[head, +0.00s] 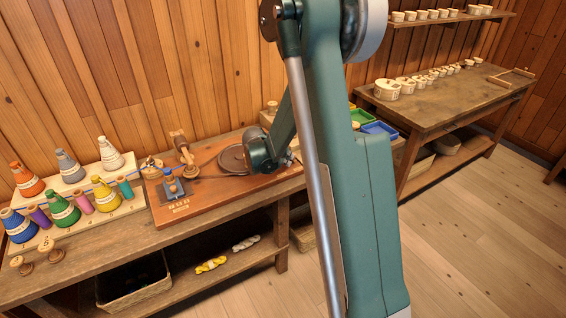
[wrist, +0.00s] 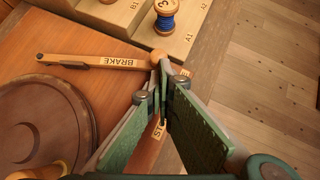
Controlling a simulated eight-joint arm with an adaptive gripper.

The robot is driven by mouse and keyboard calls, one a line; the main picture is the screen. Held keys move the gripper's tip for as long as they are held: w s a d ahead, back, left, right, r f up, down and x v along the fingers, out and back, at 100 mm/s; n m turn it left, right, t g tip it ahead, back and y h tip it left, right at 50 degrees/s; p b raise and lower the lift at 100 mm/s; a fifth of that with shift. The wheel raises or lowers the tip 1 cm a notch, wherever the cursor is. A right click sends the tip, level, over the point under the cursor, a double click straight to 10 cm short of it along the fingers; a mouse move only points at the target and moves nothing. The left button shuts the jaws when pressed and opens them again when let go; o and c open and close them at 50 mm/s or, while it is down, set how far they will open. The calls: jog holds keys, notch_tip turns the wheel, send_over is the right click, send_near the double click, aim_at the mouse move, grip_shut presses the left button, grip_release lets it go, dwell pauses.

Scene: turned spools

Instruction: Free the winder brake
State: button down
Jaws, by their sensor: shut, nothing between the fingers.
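In the wrist view the brake lever (wrist: 88,61) is a flat wooden bar with a label reading BRAKE. It runs left to right from a dark pivot and ends in a round wooden knob (wrist: 158,57). My gripper (wrist: 164,75) is shut and empty, with its green fingers coming together right at the knob end. The fingertips overlap the knob in the picture; I cannot tell whether they touch it. The winder's round brown disc (wrist: 42,118) lies at the left, and shows in the head view (head: 232,159). My arm hides the lever in the head view.
A pale stepped rack (wrist: 125,15) with a blue spool (wrist: 165,18) stands just beyond the lever. A label starting ST (wrist: 159,130) is partly hidden by the fingers. Cones of thread (head: 62,210) stand left of the winder board (head: 205,199). Blue tray (head: 379,129) at right.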

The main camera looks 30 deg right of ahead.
dwell(0.4)
jog(key=shift+s+a, duration=0.3)
jog(key=shift+a, duration=0.3)
jog(key=a, duration=0.1)
jog(key=s+a, duration=0.1)
jog(key=r, duration=0.1)
jog(key=shift+s+a, duration=0.25)
jog(key=shift+a, duration=0.15)
jog(key=p+v, duration=0.1)
jog(key=v, duration=0.8)
jog(key=shift+s+p, duration=0.35)
jog(key=shift+p, duration=0.05)
jog(key=shift+d, duration=0.1)
jog(key=shift+r, duration=0.1)
